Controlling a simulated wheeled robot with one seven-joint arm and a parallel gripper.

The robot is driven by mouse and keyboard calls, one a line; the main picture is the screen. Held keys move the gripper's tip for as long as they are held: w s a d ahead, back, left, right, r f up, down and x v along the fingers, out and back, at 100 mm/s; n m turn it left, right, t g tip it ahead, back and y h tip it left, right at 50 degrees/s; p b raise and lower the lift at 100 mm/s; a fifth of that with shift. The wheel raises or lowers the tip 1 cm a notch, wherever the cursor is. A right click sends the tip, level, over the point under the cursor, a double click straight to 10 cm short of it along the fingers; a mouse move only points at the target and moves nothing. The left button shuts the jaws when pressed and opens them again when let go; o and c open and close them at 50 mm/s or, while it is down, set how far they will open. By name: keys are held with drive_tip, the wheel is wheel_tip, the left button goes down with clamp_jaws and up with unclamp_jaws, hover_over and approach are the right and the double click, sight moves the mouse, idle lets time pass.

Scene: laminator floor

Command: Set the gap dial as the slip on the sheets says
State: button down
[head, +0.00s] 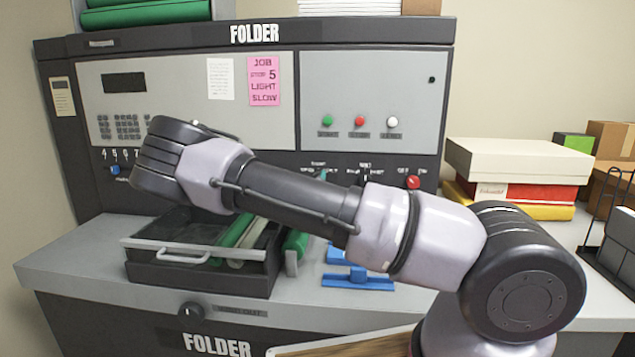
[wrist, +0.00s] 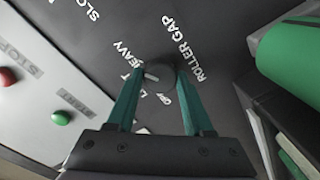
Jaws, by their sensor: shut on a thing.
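In the wrist view, the teal fingers of my gripper (wrist: 162,80) are shut on the round dark gap dial (wrist: 160,74), one finger on each side. "ROLLER GAP" is printed beside the dial. "HEAVY" and other partly covered words stand around it. A white pointer mark shows on its left side, towards the printed words; I cannot tell exactly which one it meets. A pink slip (head: 264,81) on the folder's front panel reads "JOB", a 5, "LIGHT" and "SLOW".
The folder (head: 375,85) carries green, red and white buttons. A dark tray (head: 150,270) with green rolls stands below my wrist. A blue part (head: 358,281) lies on the grey ledge. Stacked boxes (head: 520,160) stand at right. A paler note (head: 220,79) hangs left of the slip.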

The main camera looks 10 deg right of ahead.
drive_tip(key=shift+c, duration=1.4)
unclamp_jaws()
drive_tip(key=v, duration=1)
drive_tip(key=shift+s, duration=0.45)
drive_tip(key=shift+f, duration=0.1)
